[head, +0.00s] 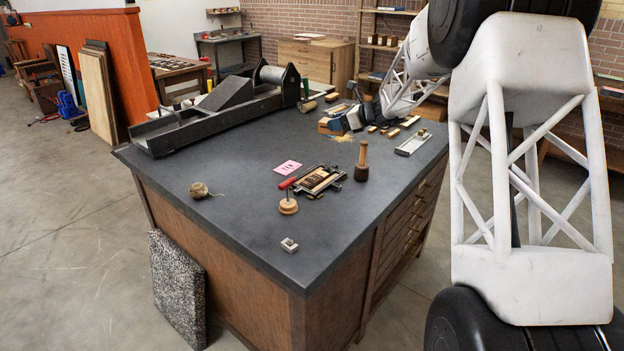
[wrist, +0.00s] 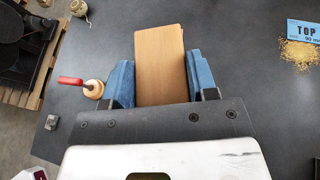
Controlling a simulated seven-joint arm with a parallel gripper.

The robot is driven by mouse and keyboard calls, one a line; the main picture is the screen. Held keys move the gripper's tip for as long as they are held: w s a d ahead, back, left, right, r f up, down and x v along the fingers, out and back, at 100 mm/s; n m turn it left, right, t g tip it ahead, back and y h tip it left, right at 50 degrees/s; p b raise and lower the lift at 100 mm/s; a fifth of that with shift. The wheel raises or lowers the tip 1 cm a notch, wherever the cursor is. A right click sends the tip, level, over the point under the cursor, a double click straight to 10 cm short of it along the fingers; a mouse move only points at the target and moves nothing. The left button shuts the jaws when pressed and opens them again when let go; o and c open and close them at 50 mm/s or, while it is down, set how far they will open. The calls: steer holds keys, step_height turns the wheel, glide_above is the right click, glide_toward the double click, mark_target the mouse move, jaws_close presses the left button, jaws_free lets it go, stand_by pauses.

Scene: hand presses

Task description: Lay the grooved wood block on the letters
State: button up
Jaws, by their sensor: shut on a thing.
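My gripper (head: 338,122) is shut on a plain light-wood block (wrist: 160,62), with a blue finger on each side of it in the wrist view. Its groove does not show. In the head view the gripper is over the back part of the dark bench, the block partly hidden by the fingers. The letters (head: 317,179) sit in a dark metal frame in the middle of the bench, nearer the camera than my gripper. The block is apart from them. The letters do not show in the wrist view, where the block and gripper cover much of the bench.
A red-handled tool (head: 288,184) and a round wooden knob piece (head: 288,206) are left of the letters. A wooden mallet (head: 361,162) stands right of them. A pink card (head: 287,167) lies behind. A long black press (head: 215,108) fills the back left. The front bench is mostly clear.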

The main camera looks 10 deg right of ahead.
steer(key=s+a+f+n, duration=0.1)
steer(key=s+a+f, duration=0.2)
steer(key=s, duration=0.6)
steer(key=s+a+f+g+y, duration=0.1)
steer(key=s+a+f, duration=0.2)
steer(key=s+f, duration=0.4)
steer(key=s, duration=0.3)
steer(key=shift+s+a+f+n+g, duration=0.15)
steer(key=shift+s+n+g, duration=0.15)
steer(key=shift+n, duration=0.1)
steer(key=w, duration=0.5)
steer(key=w+f, duration=0.1)
steer(key=w, duration=0.4)
steer(key=w+a, duration=0.1)
steer(key=w, duration=0.5)
steer(key=shift+f, duration=0.25)
steer(key=shift+f, duration=1.75)
steer(key=shift+f, duration=0.1)
steer(key=o, duration=1)
steer(key=shift+c, duration=0.2)
